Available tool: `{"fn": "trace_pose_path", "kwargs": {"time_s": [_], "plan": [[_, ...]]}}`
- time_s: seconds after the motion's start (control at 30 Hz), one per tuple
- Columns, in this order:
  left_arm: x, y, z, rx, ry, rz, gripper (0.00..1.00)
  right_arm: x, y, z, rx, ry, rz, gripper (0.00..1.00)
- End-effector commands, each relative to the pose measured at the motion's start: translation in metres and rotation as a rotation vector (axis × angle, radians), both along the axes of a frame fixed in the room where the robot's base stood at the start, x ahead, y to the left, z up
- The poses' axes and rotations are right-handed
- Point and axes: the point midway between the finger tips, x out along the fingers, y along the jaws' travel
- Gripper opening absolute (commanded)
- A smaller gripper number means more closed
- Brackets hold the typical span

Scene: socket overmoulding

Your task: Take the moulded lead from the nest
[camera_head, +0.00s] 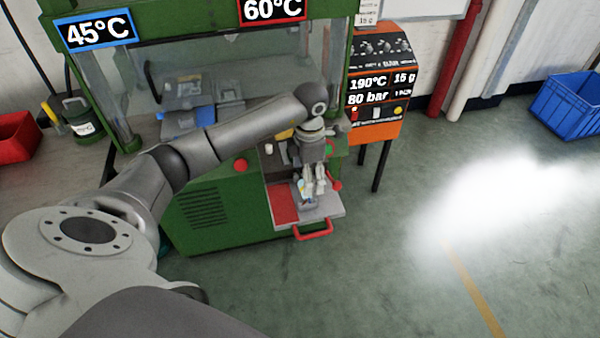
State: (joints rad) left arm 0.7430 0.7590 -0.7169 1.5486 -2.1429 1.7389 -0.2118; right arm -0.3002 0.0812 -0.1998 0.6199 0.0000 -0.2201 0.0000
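My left arm reaches across from the left, and my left gripper (314,188) points down over the pulled-out tray (328,208) at the front of the green machine. Its fingers are small in this view, and I cannot tell whether they are open or closed on something. A small grey piece (306,203) with bits of blue and orange shows just under the fingertips; it may be the nest. I cannot make out the moulded lead, which may be hidden by the gripper. My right gripper is not in view.
The green machine (215,215) has clear guards and 45°C and 60°C signs. The tray has a red pad (284,203) and red handle (313,231). An orange control unit (375,100) stands right of it. A blue crate (566,105) is far right; the floor between is clear.

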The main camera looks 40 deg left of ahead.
Motion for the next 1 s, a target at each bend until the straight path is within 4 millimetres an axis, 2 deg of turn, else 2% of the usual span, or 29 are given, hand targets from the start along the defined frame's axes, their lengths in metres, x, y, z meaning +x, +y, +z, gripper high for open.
{"fn": "trace_pose_path", "kwargs": {"time_s": [0.03,0.1,0.23,0.53,0.87,1.0], "plan": [[-0.002,0.000,-0.004,-0.002,0.006,0.001,0.79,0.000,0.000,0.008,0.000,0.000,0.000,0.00],[-0.004,0.001,-0.014,-0.003,0.005,0.000,0.79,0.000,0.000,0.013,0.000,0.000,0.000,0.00],[-0.002,0.001,-0.030,-0.002,0.002,0.000,0.79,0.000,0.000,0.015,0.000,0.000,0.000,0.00],[-0.002,0.001,-0.035,-0.001,0.000,-0.001,0.77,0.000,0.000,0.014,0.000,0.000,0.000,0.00],[-0.003,0.001,-0.036,-0.002,0.003,-0.001,0.35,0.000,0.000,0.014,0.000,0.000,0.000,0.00],[-0.003,0.001,-0.037,-0.001,0.005,-0.001,0.29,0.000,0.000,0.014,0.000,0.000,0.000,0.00]]}}
